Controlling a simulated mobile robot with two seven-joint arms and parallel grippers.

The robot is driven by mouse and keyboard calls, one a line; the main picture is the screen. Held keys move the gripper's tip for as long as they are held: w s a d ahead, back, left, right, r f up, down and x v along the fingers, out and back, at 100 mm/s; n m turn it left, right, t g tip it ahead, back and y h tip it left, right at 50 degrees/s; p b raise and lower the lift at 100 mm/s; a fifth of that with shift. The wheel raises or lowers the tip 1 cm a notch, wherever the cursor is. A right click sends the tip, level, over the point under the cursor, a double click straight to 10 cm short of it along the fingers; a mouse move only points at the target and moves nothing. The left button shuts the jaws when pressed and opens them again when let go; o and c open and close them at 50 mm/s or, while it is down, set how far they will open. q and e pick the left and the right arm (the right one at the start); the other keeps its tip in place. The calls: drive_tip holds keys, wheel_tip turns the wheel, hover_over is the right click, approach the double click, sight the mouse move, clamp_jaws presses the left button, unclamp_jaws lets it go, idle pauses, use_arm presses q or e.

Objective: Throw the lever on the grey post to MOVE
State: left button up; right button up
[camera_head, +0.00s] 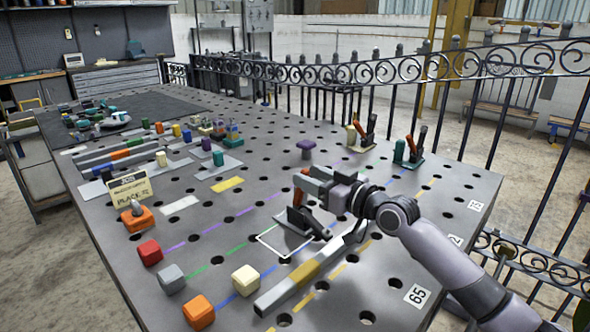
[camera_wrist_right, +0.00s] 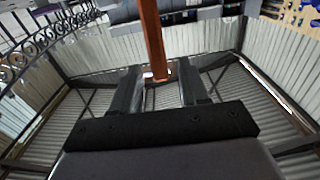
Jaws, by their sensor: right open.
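A small clamp-like fixture with a grey base (camera_head: 290,226) and a black arm (camera_head: 306,222) stands near the middle of the table. An orange bar (camera_head: 298,196) rises above it; I take this for the lever. My right gripper (camera_head: 312,184) reaches in from the right at the bar's upper end. In the right wrist view the orange bar (camera_wrist_right: 152,40) runs down between the two open fingers (camera_wrist_right: 160,88), with gaps visible beside it. Whether a finger touches it cannot be told. No MOVE marking is readable. My left gripper is not in view.
Coloured blocks, such as a red one (camera_head: 150,252), line the front left. A long grey-and-yellow bar (camera_head: 305,275) lies in front. An iron fence (camera_head: 380,72) runs behind.

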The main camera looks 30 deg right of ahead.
drive_tip(key=shift+x, duration=2.4)
clamp_jaws()
